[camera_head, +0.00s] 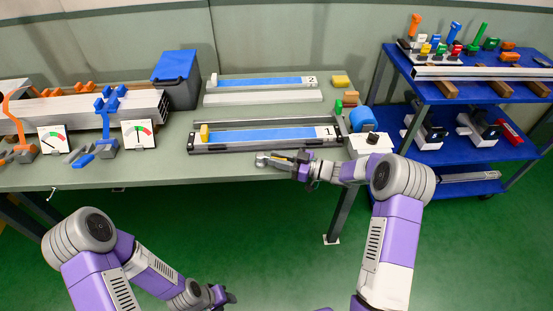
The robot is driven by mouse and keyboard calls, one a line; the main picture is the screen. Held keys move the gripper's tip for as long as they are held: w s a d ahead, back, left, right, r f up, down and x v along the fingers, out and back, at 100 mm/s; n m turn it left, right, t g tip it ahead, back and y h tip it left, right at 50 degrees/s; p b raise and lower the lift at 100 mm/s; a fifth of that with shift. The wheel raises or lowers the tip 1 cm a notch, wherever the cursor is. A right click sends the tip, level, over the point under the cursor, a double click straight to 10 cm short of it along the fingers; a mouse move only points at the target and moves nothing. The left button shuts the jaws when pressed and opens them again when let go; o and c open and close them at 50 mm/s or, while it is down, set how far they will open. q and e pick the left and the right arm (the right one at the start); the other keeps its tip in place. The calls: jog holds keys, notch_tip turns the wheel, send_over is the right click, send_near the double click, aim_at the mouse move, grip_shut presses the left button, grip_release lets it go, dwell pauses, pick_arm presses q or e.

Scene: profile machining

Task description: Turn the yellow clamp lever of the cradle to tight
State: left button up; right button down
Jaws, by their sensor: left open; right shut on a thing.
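The cradle marked 1 (195,148) lies along the front of the green table, a long dark frame with a blue strip. A yellow block-like part (204,133), which looks like the clamp lever, stands upright at its left end; its exact setting is too small to tell. My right gripper (268,160) is in front of the cradle at the table's front edge, right of the yellow part and apart from it. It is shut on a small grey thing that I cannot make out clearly. My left gripper (230,298) is open, low over the green floor in front of the table.
A second cradle marked 2 (311,80) lies behind, with a pale bar (262,98) before it. A white box with a black knob (362,150) and a blue-shelved cart (455,92) are at right.

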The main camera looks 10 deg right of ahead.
jog(key=c, duration=1.1)
grip_release()
jog(key=shift+p+v, duration=0.9)
jog(key=shift+v, duration=2.85)
